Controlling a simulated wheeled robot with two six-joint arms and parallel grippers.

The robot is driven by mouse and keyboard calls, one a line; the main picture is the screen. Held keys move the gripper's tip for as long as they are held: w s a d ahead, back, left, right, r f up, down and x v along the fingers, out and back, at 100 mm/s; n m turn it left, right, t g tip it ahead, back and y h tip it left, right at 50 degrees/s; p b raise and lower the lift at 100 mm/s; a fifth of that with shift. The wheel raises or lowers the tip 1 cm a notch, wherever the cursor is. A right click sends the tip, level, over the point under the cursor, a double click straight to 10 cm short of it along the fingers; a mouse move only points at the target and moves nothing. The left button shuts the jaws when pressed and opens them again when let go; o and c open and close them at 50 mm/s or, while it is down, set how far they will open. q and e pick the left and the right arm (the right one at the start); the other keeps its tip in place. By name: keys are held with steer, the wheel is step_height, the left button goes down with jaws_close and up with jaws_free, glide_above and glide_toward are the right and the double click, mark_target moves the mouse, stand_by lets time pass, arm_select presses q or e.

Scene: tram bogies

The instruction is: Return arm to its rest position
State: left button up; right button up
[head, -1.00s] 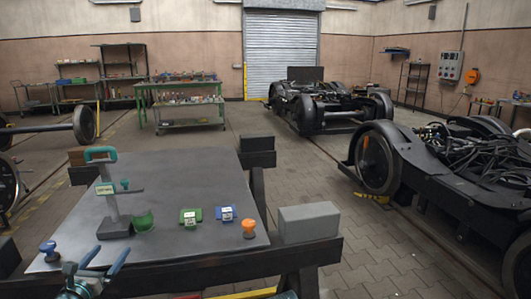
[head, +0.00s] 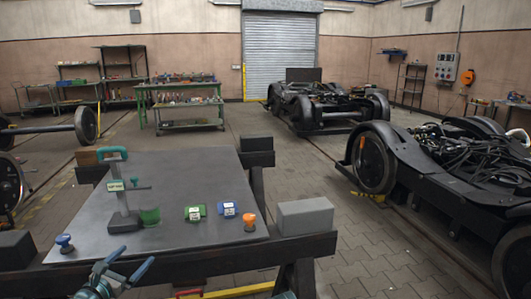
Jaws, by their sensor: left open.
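My left gripper (head: 124,273) shows at the bottom left in the head view, in front of the near edge of the metal table (head: 185,182). Its two blue-grey fingers stand apart with nothing between them. It is clear of the things on the table. My right gripper is not in view.
A grey box (head: 305,216) sits at the right corner. Bogies (head: 440,170) stand to the right.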

arm_select(q)
steer(key=s+d+f+m+g+h+p, duration=0.15)
steer(key=d+m+g+p, duration=0.4)
steer(key=d+m, duration=0.55)
steer(key=s+d+r+m+g+h+p, duration=0.1)
steer(key=s+d+m+g+h+p, duration=0.2)
steer(key=d+m+g+p, duration=0.75)
steer(key=s+d+r+m+g+y+p, duration=0.1)
steer(key=s+d+r+m+y+p, duration=0.2)
steer(key=s+d+m+y, duration=0.6)
steer(key=s+m+p, duration=0.2)
steer(key=s+m, duration=0.1)
steer(key=m, duration=0.1)
steer(key=shift+s+d+m+p, duration=0.35)
steer(key=shift+p, duration=0.05)
